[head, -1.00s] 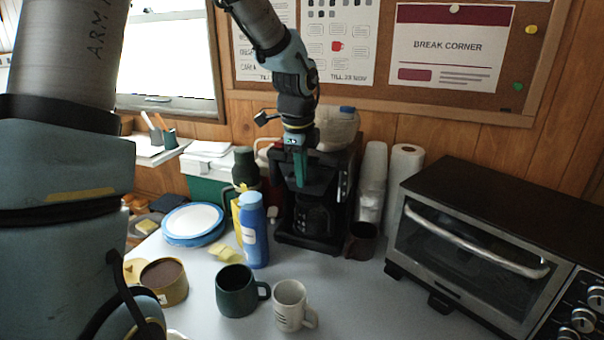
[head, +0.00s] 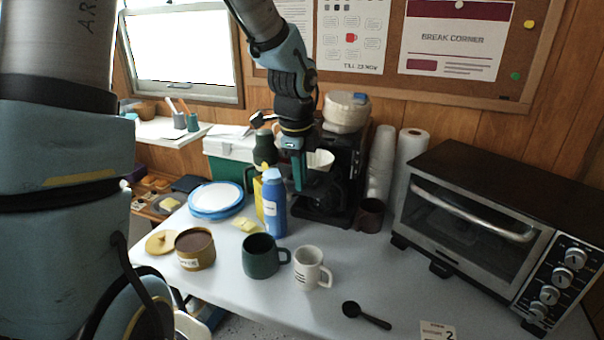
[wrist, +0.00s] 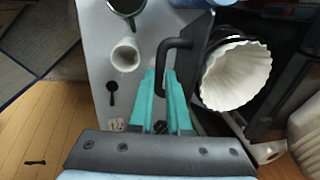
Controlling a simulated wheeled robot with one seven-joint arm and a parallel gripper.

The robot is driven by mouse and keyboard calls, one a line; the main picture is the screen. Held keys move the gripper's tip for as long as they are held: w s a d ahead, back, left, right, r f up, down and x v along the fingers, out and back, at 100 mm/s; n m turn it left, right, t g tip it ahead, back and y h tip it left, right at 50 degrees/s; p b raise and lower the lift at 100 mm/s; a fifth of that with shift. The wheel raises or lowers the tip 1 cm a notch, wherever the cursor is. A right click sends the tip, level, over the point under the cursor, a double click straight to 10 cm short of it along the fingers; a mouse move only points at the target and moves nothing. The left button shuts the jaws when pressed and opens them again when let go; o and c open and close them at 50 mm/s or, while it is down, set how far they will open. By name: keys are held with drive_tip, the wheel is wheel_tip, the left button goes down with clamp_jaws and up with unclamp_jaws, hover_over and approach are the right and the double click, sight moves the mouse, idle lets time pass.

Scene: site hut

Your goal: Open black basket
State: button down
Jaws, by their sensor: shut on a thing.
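The black basket (wrist: 205,45) of the coffee maker (head: 345,190) stands swung out from the machine, with a white fluted paper filter (wrist: 236,76) inside it. The filter also shows in the head view (head: 320,160), just right of my gripper. A black loop handle (wrist: 178,43) sticks out from the basket's side. My gripper (wrist: 160,78), with teal fingers, is shut on this handle; it also shows in the head view (head: 298,172). The fingers hide part of the handle.
A blue bottle (head: 274,203) stands close in front of my gripper. A dark green mug (head: 260,257) and a white mug (head: 308,268) stand nearer the front. A toaster oven (head: 470,220) fills the right side. The front middle of the table is mostly clear.

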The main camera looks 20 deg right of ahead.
drive_tip(key=c, duration=1.2)
unclamp_jaws()
drive_tip(key=shift+o, duration=0.2)
wheel_tip(320, 180, up, 11)
drive_tip(key=s+a, duration=0.1)
drive_tip(key=shift+s+f+b, duration=0.15)
drive_tip(key=shift+s+b, duration=0.05)
drive_tip(key=shift+b, duration=0.25)
drive_tip(key=shift+a, duration=0.15)
drive_tip(key=s+a+f+n, duration=0.1)
drive_tip(key=a+f+n, duration=0.2)
drive_tip(key=a+n, duration=0.5)
drive_tip(key=s+a+f+n, duration=0.1)
drive_tip(key=a+f+n, duration=0.3)
drive_tip(key=a+n, duration=0.4)
drive_tip(key=s+a+f+n+y, duration=0.1)
drive_tip(key=a+f+n, duration=0.3)
drive_tip(key=a+n, duration=0.4)
drive_tip(key=shift+s+a+f+n, duration=0.2)
drive_tip(key=shift+a+n, duration=0.2)
drive_tip(key=shift+a, duration=0.15)
